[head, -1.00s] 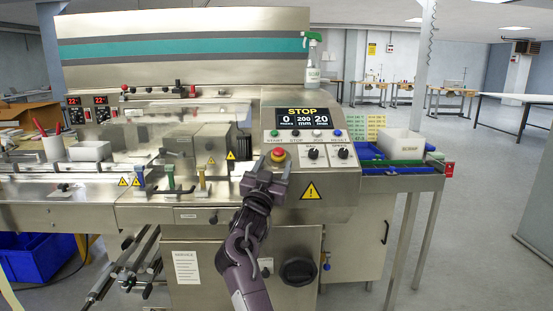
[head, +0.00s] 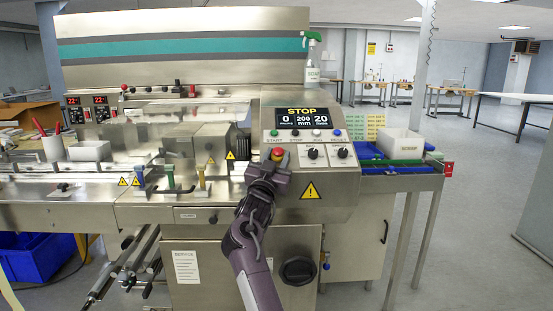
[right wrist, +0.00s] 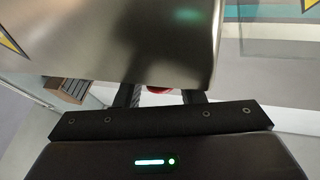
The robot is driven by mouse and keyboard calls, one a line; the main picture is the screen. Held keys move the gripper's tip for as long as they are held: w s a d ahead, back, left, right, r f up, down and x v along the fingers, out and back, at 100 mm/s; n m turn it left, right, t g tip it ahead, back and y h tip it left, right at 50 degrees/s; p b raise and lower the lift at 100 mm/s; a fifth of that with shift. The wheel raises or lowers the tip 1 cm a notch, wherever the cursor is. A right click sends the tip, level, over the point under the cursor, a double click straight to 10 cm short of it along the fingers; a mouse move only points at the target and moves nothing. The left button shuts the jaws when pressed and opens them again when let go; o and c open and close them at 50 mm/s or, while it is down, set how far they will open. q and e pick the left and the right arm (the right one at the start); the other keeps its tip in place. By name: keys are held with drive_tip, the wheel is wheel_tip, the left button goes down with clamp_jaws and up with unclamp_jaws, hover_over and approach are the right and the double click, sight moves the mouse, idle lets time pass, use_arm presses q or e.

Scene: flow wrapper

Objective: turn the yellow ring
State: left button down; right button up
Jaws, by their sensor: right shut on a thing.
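A red mushroom button (head: 278,152) sits on the front of the machine's control panel, below the START and STOP buttons. A little of the yellow ring (head: 278,158) shows just under its red cap; the rest is hidden by my right gripper. My right gripper (head: 273,168) is at the ring from below, shut on it. In the right wrist view a bit of the red button (right wrist: 158,89) shows between the two dark fingers, partly covered by the steel panel edge. My left gripper is in neither view.
The control panel (head: 330,185) stands close around the gripper, with a display (head: 303,117) above and two black knobs (head: 313,153) to the right. A spray bottle (head: 312,70) stands on top. A SCRAP box (head: 408,145) sits on the right-hand table.

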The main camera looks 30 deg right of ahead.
drive_tip(key=shift+w+r+m+g+h, duration=0.1)
drive_tip(key=shift+m+g+h, duration=0.4)
drive_tip(key=shift+m+g, duration=0.3)
drive_tip(key=shift+m+g+h, duration=0.3)
drive_tip(key=shift+m+g, duration=0.1)
drive_tip(key=shift+g, duration=0.1)
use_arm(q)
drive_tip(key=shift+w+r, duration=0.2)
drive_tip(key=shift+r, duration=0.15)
